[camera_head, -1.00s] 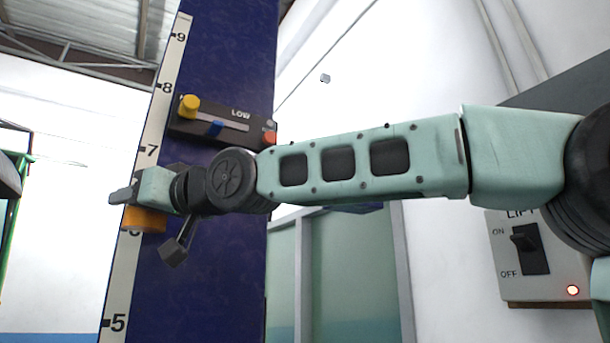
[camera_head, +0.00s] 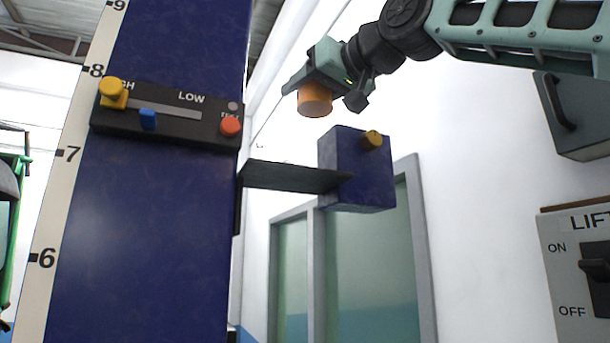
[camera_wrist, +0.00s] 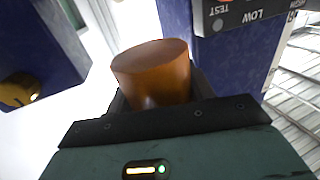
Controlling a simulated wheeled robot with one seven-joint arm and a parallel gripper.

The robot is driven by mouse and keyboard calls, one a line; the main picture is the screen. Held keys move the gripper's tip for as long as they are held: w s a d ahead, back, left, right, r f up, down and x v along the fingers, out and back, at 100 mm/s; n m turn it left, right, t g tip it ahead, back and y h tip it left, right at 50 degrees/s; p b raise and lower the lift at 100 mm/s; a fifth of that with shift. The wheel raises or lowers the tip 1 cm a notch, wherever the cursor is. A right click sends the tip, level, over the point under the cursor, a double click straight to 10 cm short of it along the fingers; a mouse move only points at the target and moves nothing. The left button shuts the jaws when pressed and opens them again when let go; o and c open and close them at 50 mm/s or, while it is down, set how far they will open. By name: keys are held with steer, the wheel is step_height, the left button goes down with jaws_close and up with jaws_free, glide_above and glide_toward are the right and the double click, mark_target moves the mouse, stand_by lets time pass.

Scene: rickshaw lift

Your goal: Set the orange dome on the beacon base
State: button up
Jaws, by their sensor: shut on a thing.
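The orange dome (camera_head: 314,101) hangs at the end of my gripper (camera_head: 302,85), which is shut on it. In the wrist view the dome (camera_wrist: 153,72) stands out between the dark jaws as a plain orange cylinder. It is in the air, above and left of a blue box (camera_head: 352,183) on a dark flat bracket (camera_head: 290,177). A brass-yellow round piece (camera_head: 373,139) sits on the box; in the wrist view it (camera_wrist: 18,92) is at left. I cannot tell for certain which part is the beacon base.
A tall blue column (camera_head: 140,220) with a numbered scale stands at left. It carries a black panel (camera_head: 165,122) with a yellow knob, a blue slider and a red button. A lift switch box (camera_head: 585,250) is on the right wall. Air around the dome is clear.

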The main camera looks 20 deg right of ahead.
mark_target(323, 97)
steer(key=shift+m+h, duration=0.3)
steer(key=shift+h, duration=0.3)
steer(key=w+f, duration=0.1)
steer(key=w, duration=0.2)
steer(key=w+d+f, duration=0.1)
steer(key=w, duration=0.2)
steer(key=w+f, duration=0.1)
steer(key=w, duration=0.3)
steer(key=shift+d+f, duration=0.2)
steer(key=shift+f, duration=0.2)
steer(key=w+f, duration=0.1)
steer(key=w+a+f, duration=0.1)
steer(key=w, duration=0.1)
steer(key=shift+w+f, duration=0.25)
steer(key=shift+w, duration=0.05)
steer(key=shift+w+f, duration=0.25)
steer(key=shift+f+b, duration=0.3)
steer(key=shift+b, duration=0.1)
steer(key=o, duration=1)
steer(key=shift+r, duration=0.1)
steer(key=shift+c, duration=0.2)
